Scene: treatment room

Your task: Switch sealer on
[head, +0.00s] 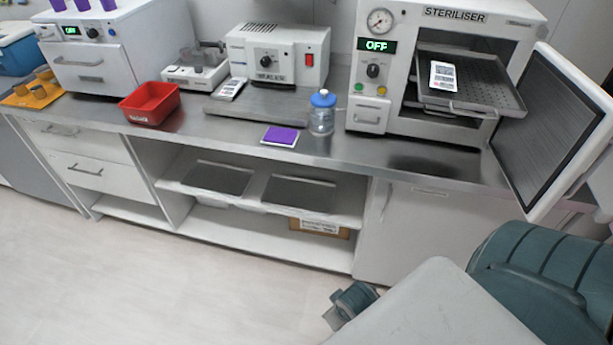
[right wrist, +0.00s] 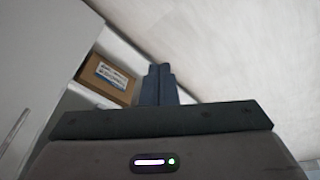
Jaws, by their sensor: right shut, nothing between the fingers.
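The sealer (head: 280,45) is a white box-shaped machine on the steel counter in the head view, left of the steriliser. Its front has a black knob (head: 264,58) and a red rocker switch (head: 309,61); the switch's position is too small to tell. My right gripper (right wrist: 158,70) is shut and empty in the right wrist view, low down near the cabinet's open shelves and well away from the sealer. My left gripper is not in view.
The steriliser (head: 397,18) has its door (head: 552,125) swung out at right. A blue-capped bottle (head: 321,115), purple pad (head: 280,136) and red bin (head: 150,103) stand on the counter. A cardboard box (head: 320,229) is on the low shelf.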

